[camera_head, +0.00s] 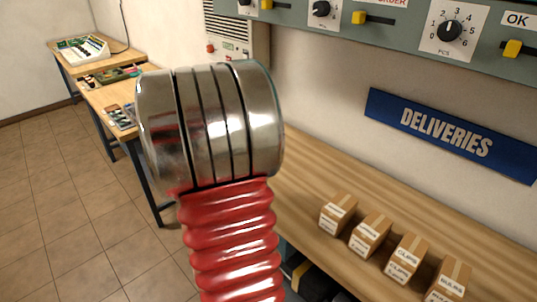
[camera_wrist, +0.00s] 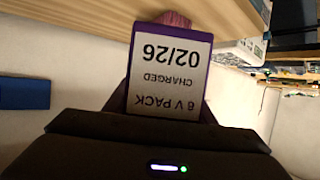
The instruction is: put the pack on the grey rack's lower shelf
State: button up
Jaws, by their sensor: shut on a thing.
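The pack (camera_wrist: 168,72) is purple with a white label reading "6 V PACK CHARGED 02/26", upside down in the wrist view. My gripper (camera_wrist: 165,112) is shut on it; the dark jaws show on both sides of its lower part. The pack appears held clear in front of the pale wall. In the head view my red and metal arm fills the middle, and neither the pack nor the jaws show there. I cannot make out the grey rack or its lower shelf in either view.
A wooden bench (camera_head: 330,172) on the right carries several small cardboard boxes (camera_head: 371,235). Above it are a blue "DELIVERIES" sign (camera_head: 450,135) and a grey panel (camera_head: 405,38) with knobs and yellow sliders. Tables with equipment (camera_head: 82,50) stand far left. The tiled floor (camera_head: 50,200) is open.

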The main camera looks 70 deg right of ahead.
jog(key=w+a+n+t+y, duration=0.5)
jog(key=w+a+n+t, duration=0.4)
jog(key=w+a, duration=1.4)
jog(key=w+a+f+n+t+y, duration=0.1)
jog(key=w+a+n+y, duration=0.1)
jog(key=a, duration=0.7)
jog(key=w+a+f+n+t+y, duration=0.1)
jog(key=a+n+y, duration=0.2)
jog(key=a, duration=0.7)
jog(key=w+a+f+n+y, duration=0.1)
jog(key=w+a+n+y, duration=0.1)
jog(key=a, duration=0.8)
jog(key=shift+w+f+t+y, duration=0.3)
jog(key=shift+f+t+y, duration=0.1)
jog(key=shift+y, duration=0.3)
jog(key=shift+r, duration=0.1)
